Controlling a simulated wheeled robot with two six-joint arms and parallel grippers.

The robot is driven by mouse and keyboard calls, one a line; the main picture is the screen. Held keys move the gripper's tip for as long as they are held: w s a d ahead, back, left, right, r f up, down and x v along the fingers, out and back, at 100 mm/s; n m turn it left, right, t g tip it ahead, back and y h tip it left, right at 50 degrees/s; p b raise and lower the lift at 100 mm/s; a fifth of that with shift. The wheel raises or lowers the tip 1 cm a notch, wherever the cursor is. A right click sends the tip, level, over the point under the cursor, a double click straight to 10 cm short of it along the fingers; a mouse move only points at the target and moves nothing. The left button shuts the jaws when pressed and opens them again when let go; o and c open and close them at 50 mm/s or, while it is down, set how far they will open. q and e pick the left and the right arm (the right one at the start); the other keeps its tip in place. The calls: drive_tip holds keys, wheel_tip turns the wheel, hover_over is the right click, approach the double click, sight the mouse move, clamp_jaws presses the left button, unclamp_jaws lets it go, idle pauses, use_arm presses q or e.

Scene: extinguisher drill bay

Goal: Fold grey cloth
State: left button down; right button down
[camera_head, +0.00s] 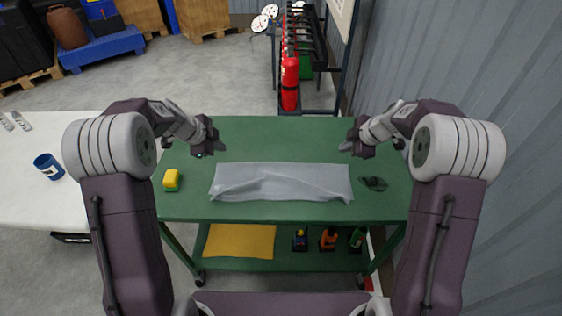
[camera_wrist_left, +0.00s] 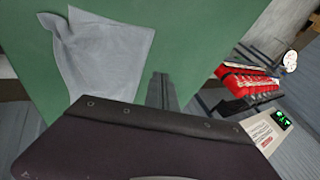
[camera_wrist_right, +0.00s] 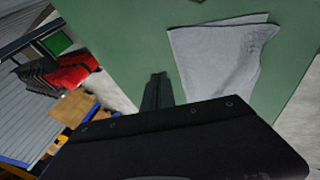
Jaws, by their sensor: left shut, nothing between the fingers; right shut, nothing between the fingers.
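The grey cloth (camera_head: 285,182) lies on the green table (camera_head: 280,138) as a long, wide strip with a raised crease and an uneven front edge. Its left part shows in the left wrist view (camera_wrist_left: 105,55) and its right part in the right wrist view (camera_wrist_right: 222,60). My left gripper (camera_head: 216,150) is shut and empty, above the table beyond the cloth's left end. My right gripper (camera_head: 349,148) is shut and empty, above the table beyond the cloth's right end. Neither touches the cloth.
A yellow and green sponge (camera_head: 172,180) lies left of the cloth. A dark green item (camera_head: 374,183) lies to its right. A lower shelf holds a yellow cloth (camera_head: 240,240) and several bottles. A white table with a blue mug (camera_head: 48,166) stands left; a corrugated wall is right.

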use_arm(q)
drive_tip(key=shift+s+d, duration=0.1)
use_arm(e)
drive_tip(key=shift+s+a, duration=0.1)
